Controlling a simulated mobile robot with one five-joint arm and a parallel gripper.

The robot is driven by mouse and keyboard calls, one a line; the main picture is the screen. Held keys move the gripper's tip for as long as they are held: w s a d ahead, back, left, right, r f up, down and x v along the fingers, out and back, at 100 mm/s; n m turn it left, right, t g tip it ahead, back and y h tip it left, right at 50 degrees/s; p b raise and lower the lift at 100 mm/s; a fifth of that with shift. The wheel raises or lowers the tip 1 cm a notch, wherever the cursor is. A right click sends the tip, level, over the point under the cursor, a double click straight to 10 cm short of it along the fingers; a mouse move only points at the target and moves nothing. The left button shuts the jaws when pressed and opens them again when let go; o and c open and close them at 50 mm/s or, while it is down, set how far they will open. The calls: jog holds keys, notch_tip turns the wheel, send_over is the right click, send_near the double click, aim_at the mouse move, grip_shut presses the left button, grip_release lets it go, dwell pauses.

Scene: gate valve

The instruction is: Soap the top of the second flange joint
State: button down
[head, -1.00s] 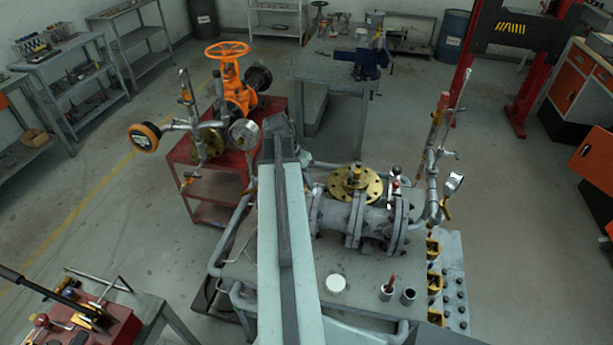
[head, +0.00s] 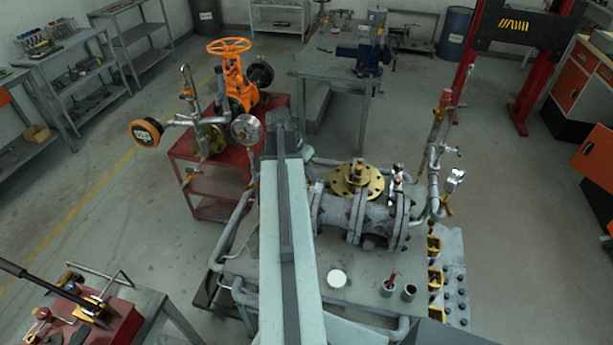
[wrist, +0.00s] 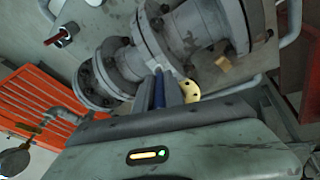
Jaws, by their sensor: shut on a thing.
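A grey flanged pipe (head: 335,212) lies on the bench, with a brass disc (head: 357,180) above it. Its middle flange joint (head: 358,220) stands between two others; it also shows in the wrist view (wrist: 150,45). My gripper (wrist: 168,92) is shut on a slim blue-handled tool (wrist: 159,90), which looks like a brush. The tool points at the pipe beside the middle flange joint. Its tip overlaps the flange edge in the picture; I cannot tell whether it touches. The brass disc (wrist: 188,91) is partly hidden behind my gripper. In the head view my arm hides the gripper.
A white round pot (head: 337,278) and two small cups stand on the bench front, one cup (head: 387,289) with a red-handled item. An upright pipe with a gauge (head: 455,178) rises at the right. A red cart with an orange valve (head: 235,85) stands behind left.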

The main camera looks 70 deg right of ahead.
jog(key=shift+d, duration=0.15)
jog(key=d, duration=0.3)
jog(key=shift+w+d, duration=0.15)
jog(key=shift+w, duration=0.25)
jog(key=shift+s, duration=0.1)
notch_tip(320, 180, up, 6)
jog(key=p, duration=0.6)
notch_tip(320, 180, up, 3)
jog(key=p, duration=0.3)
dwell(0.4)
